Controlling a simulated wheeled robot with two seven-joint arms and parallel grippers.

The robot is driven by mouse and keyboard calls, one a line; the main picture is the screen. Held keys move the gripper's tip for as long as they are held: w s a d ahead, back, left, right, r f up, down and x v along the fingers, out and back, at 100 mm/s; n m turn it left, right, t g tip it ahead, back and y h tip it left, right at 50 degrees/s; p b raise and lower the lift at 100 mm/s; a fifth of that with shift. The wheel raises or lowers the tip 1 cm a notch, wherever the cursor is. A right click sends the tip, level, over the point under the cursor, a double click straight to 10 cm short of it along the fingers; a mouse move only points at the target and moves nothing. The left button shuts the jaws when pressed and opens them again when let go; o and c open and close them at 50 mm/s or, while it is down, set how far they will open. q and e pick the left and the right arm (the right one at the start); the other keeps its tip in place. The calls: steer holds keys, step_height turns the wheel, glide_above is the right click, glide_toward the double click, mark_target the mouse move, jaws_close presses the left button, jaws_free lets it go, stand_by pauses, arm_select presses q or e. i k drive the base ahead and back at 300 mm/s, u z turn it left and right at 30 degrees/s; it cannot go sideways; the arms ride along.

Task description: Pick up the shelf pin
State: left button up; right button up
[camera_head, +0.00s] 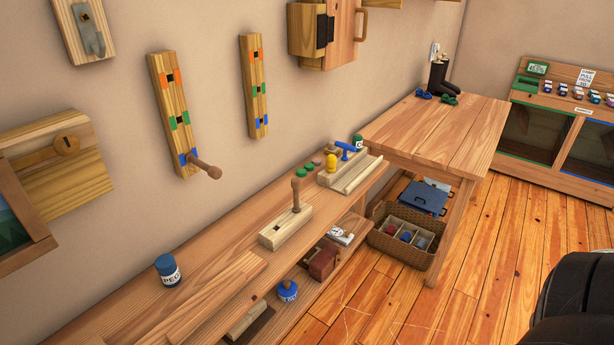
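Two wooden pins show, and I cannot tell for sure which is the shelf pin. One brown pin (208,170) with a rounded head sticks out from the low blue-marked hole of the left slotted wall board (166,100). Another brown pin (296,195) stands upright in a pale wooden block (285,228) on the long bench (215,265). The right slotted wall board (253,85) has no pin in it. Neither of my grippers is in view.
A blue-lidded jar (168,271) stands on the bench left of the block. A grooved wooden block (349,174) with yellow and blue pieces lies farther back. A wicker basket (401,249) sits beyond the low shelf. A black rounded object (580,300) fills the lower right corner.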

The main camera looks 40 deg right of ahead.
mark_target(295, 182)
steer(key=z, duration=1.1)
